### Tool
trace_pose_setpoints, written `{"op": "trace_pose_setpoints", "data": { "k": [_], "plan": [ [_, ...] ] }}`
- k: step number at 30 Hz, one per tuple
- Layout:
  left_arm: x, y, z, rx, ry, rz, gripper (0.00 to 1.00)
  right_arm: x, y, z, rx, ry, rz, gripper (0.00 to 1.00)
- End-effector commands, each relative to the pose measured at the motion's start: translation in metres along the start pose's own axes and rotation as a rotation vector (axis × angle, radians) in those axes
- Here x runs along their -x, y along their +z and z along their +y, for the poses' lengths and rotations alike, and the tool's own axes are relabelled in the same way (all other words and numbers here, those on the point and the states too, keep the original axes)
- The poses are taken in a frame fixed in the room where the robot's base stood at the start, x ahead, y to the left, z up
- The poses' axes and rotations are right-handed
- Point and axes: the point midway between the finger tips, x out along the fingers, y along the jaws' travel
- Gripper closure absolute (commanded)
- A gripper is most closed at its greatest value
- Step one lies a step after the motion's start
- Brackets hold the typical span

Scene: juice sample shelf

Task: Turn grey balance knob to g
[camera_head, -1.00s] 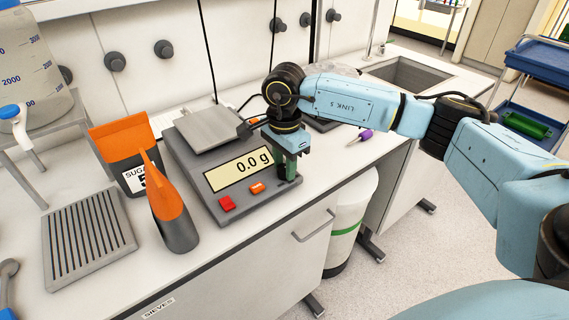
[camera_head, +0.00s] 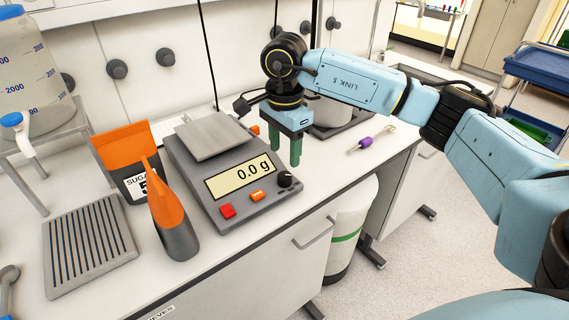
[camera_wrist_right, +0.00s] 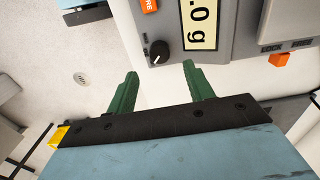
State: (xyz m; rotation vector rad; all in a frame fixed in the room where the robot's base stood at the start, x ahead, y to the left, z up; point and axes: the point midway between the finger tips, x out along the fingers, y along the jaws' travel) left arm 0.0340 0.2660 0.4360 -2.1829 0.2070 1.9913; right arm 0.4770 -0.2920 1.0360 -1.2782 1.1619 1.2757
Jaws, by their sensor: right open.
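The grey balance (camera_head: 235,190) stands on the bench, and its display (camera_head: 240,177) reads 0.0 g. Its dark round knob (camera_head: 285,179) with a white pointer line is at the front right corner, right of the orange button. In the right wrist view the knob (camera_wrist_right: 158,52) lies ahead of and between the open fingertips, clear of both. My right gripper (camera_head: 286,164) is open and empty, pointing down above and behind the knob; it also shows in the right wrist view (camera_wrist_right: 160,72). The left gripper is not in view.
An orange-topped sugar bag (camera_head: 125,160) and an orange and grey pouch (camera_head: 175,220) stand left of the balance, near a ribbed grey tray (camera_head: 88,245). A purple-handled tool (camera_head: 366,143) lies to the right. The bench's front edge is close to the balance.

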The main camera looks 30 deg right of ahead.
Motion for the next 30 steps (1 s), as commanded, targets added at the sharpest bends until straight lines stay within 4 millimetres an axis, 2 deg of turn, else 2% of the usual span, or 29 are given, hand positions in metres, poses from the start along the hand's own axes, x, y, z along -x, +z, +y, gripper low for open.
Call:
{"op": "trace_pose_setpoints", "data": {
  "k": [1, 3, 10, 15, 30],
  "plan": [
    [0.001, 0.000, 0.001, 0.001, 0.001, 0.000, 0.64, 0.014, 0.000, -0.001, 0.001, -0.004, -0.001, 0.48],
    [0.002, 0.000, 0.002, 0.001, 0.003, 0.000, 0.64, 0.028, 0.000, -0.001, 0.001, -0.004, 0.000, 0.48],
    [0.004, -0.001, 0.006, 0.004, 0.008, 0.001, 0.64, 0.059, 0.000, 0.000, 0.001, -0.001, 0.000, 0.48],
    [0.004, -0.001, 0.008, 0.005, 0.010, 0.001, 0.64, 0.066, 0.001, 0.000, 0.002, 0.000, -0.001, 0.48],
    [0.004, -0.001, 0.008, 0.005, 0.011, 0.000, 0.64, 0.065, 0.000, 0.000, 0.002, 0.000, -0.001, 0.48]
  ]
}}
